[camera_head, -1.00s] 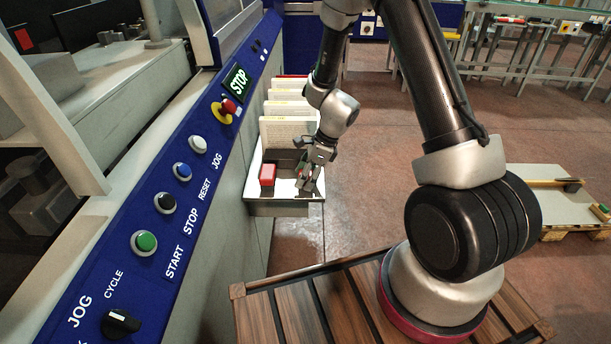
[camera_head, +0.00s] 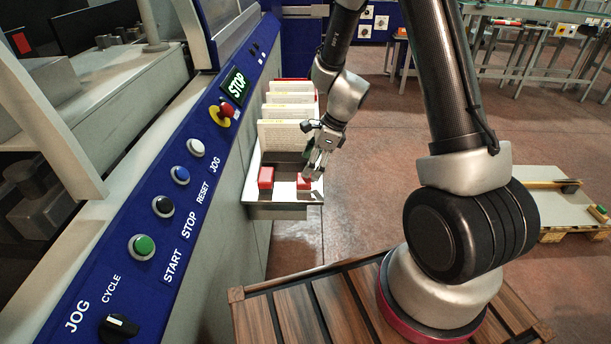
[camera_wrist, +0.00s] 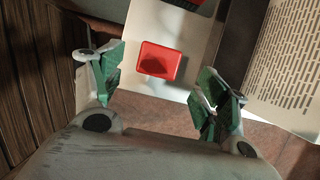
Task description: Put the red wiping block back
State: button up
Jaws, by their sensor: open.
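A red block (camera_head: 303,182) lies on the light tray (camera_head: 284,192) beside the machine. It also shows in the wrist view (camera_wrist: 160,61), between and beyond my parted fingers, touching neither as far as I can see. A second red block (camera_head: 265,177) sits to its left on the same tray, partly cut off at the top of the wrist view (camera_wrist: 204,5). My gripper (camera_head: 317,169) is open and empty, just above and to the right of the right-hand block. Its green finger pads stand wide apart in the wrist view. I cannot tell which block is the wiping one.
Several upright, pale, printed panels (camera_head: 286,134) stand behind the blocks. The blue control panel (camera_head: 160,225) with buttons runs along the left. A pale board on a pallet (camera_head: 548,205) lies on the floor at right. The floor right of the tray is open.

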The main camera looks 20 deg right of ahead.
jog(key=s+d+r+n, duration=0.2)
jog(key=s+r+n, duration=0.1)
jog(key=r, duration=0.4)
jog(key=s+d+r+n+t+h, duration=0.1)
jog(key=s+d+r+n, duration=0.1)
jog(key=s+r+n, duration=0.35)
jog(key=s+d+r+n, duration=0.2)
jog(key=r, duration=0.7)
jog(key=s+d+r+n+t+h, duration=0.1)
jog(key=s+d+r+n, duration=0.2)
jog(key=s+n, duration=0.2)
jog(key=s+d+r+n+h, duration=0.2)
jog(key=s+n, duration=0.4)
jog(key=s, duration=0.4)
notch_tip(320, 180, up, 2)
jog(key=shift+s+d+r+t, duration=0.2)
jog(key=shift+d+t, duration=0.2)
jog(key=shift+d, duration=0.45)
